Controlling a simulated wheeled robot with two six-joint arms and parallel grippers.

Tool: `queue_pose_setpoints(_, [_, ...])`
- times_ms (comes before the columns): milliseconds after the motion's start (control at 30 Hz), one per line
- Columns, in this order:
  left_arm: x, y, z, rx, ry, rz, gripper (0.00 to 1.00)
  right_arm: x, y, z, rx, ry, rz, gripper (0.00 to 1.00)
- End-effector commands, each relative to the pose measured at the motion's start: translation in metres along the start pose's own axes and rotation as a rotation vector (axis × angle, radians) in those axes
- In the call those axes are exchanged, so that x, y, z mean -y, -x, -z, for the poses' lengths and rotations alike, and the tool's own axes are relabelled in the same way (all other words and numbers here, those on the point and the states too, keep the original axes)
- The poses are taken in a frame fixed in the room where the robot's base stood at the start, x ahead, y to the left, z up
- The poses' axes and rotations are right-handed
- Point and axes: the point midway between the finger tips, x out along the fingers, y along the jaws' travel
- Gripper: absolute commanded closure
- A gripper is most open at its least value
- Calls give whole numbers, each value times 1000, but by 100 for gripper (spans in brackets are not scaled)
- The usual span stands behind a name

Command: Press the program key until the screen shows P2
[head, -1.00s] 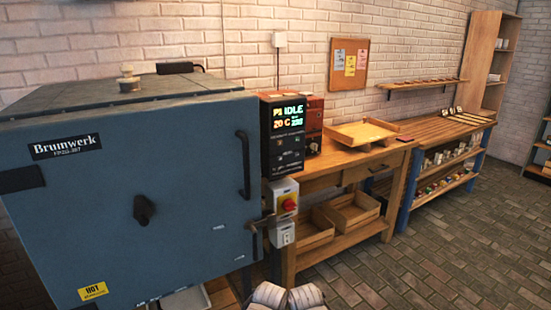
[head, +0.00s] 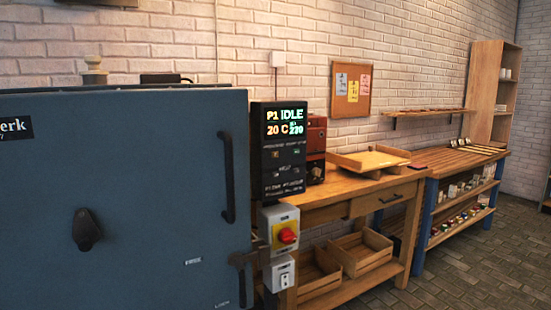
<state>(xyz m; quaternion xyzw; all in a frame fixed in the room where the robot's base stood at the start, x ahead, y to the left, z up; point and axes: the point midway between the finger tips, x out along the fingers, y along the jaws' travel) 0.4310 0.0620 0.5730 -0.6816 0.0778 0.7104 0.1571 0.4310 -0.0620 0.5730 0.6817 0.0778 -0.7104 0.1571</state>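The kiln controller (head: 283,150) is a black box on the right side of the blue kiln (head: 130,200). Small keys and labels sit on the panel under the screen; I cannot tell which one is the program key. Neither of my grippers shows in the head view now.
A wooden bench (head: 340,208) with a tray (head: 369,161) and crates (head: 360,252) is to the right. Brick floor is open at right.

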Motion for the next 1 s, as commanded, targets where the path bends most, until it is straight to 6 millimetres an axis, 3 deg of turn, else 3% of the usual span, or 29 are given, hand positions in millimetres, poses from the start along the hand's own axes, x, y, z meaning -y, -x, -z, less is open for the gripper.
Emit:
queue_pose_setpoints(333, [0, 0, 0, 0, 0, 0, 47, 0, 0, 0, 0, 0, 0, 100])
queue_pose_setpoints(800, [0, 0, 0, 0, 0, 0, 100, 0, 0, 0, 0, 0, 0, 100])
queue_pose_setpoints(1000, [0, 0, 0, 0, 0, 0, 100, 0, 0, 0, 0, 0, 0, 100])
